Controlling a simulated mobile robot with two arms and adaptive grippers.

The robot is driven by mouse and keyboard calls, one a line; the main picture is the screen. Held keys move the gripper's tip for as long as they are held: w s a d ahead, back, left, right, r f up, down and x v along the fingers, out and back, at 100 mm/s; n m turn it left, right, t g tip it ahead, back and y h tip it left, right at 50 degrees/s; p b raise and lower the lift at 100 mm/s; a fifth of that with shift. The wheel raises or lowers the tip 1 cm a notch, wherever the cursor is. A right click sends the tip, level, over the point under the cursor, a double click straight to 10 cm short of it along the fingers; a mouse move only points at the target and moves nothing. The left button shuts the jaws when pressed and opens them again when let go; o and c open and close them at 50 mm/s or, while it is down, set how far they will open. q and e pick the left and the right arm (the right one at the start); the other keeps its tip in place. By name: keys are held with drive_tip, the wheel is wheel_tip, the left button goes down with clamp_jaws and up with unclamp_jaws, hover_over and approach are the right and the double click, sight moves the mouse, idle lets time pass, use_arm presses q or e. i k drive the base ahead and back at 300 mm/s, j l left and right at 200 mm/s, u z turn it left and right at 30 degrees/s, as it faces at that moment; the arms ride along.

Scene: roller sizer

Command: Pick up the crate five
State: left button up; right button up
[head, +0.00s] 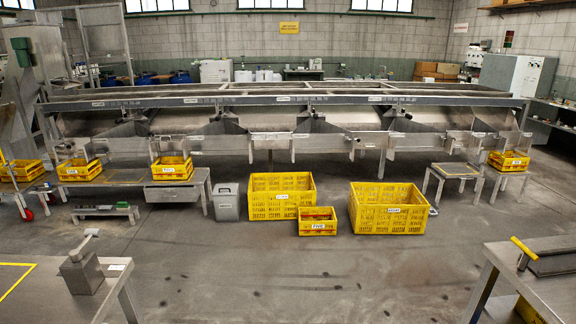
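A small yellow crate (317,220) stands on the floor in the middle of the head view. The white label on its front appears to read FIVE. It sits in front of and between two larger yellow crates, the left one (281,188) and the right one (387,218). Its front and part of its inside show, and it looks empty. Neither of my grippers is in view.
A long metal sizer (270,102) runs across the back. A grey bin (227,203) stands left of the large crates. Metal tables fill the lower left (45,305) and lower right (535,278) corners. The floor (265,275) between them is clear.

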sight(319, 226)
drive_tip(key=i, duration=2.5)
drive_tip(key=i+j+z, duration=0.1)
drive_tip(key=i, duration=1.15)
